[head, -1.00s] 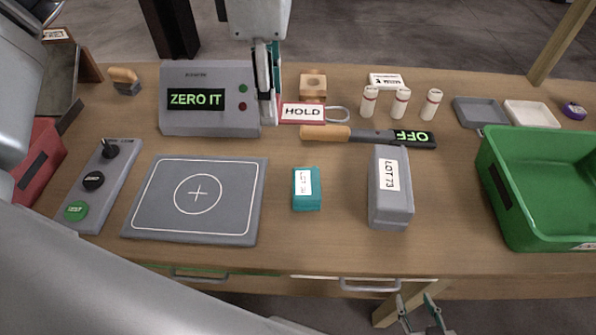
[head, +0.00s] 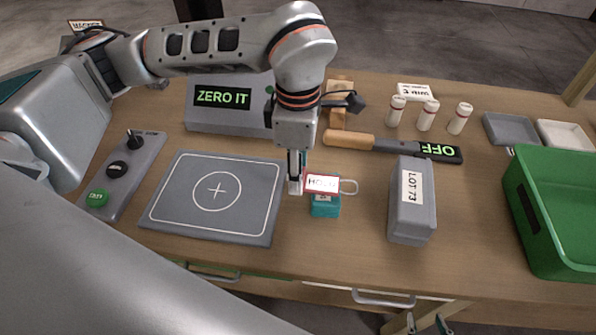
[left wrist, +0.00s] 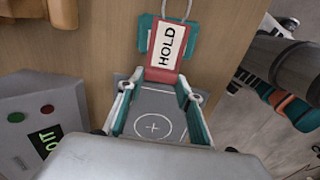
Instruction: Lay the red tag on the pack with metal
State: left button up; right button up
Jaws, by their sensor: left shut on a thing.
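The red tag (head: 335,178) with a white HOLD label and wire loop is in my left gripper (head: 296,187), which is shut on its left end. The tag lies over the top of the small teal pack (head: 325,210); whether it touches, I cannot tell. The left wrist view also shows the tag (left wrist: 167,48) between the fingertips, with the teal pack (left wrist: 146,32) behind it. The larger grey LOT 73 pack (head: 411,205) stands to the right with nothing on it. My right gripper (head: 427,325) is partly in view at the bottom edge, its fingers apart and empty.
The display box (head: 222,115) reads ZERO IT. The wand (head: 400,146) reading OFF lies behind the packs. A grey pad (head: 180,210) with a cross is at left, beside a button panel (head: 125,175). White bottles (head: 427,115) and a green bin (head: 560,190) are at right.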

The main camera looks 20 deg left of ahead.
pick_arm(q)
jog(key=shift+f, duration=0.45)
jog(key=shift+f, duration=0.15)
jog(key=o, duration=0.9)
notch_tip(320, 180, up, 12)
jog(key=shift+r, duration=0.2)
